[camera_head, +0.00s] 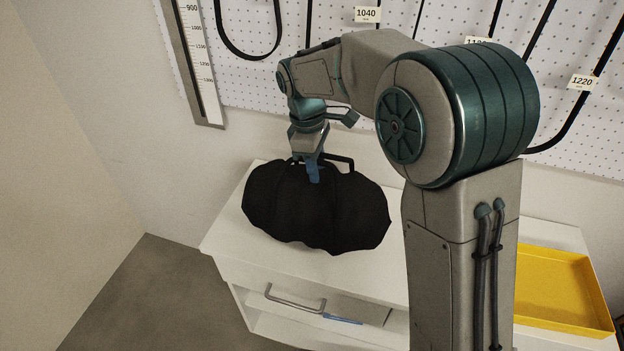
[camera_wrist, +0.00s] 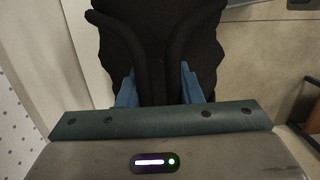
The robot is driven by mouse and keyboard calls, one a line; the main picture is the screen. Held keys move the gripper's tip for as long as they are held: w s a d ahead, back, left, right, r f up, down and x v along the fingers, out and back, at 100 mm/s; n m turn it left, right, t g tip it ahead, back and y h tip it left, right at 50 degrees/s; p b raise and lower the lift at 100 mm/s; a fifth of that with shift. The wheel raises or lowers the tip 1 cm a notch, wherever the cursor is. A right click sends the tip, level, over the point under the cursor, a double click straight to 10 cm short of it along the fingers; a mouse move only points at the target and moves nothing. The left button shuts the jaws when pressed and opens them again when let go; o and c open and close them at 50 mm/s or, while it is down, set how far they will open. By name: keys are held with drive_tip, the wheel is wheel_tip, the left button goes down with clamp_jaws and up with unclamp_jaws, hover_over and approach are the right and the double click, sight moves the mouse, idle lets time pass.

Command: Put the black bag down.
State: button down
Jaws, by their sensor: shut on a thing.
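The black bag (camera_head: 316,212) is a dark, lumpy bag with a handle loop on top, at the left part of the white cabinet top. My gripper (camera_head: 314,172) is directly above it, pointing down, with its blue fingers at the bag's handle. In the wrist view the bag (camera_wrist: 158,30) fills the upper middle, and my gripper's blue fingers (camera_wrist: 158,88) stand on both sides of the dark handle. The gripper is shut on the bag. The bag's underside is hidden, so I cannot tell whether it touches the cabinet top.
The white cabinet (camera_head: 235,245) has a drawer with a grey handle (camera_head: 294,302). A yellow tray (camera_head: 560,290) lies at the right. A pegboard (camera_head: 345,60) with black belts and a metal ruler (camera_head: 200,75) is behind. The floor (camera_head: 150,300) at left is clear.

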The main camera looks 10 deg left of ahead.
sight(315, 192)
drive_tip(key=shift+s+a+f, duration=0.25)
drive_tip(key=shift+s+a, duration=0.15)
drive_tip(key=shift+a, duration=0.1)
drive_tip(key=shift+f+p, duration=0.55)
drive_tip(key=shift+f, duration=1.65)
drive_tip(key=c, duration=1)
unclamp_jaws()
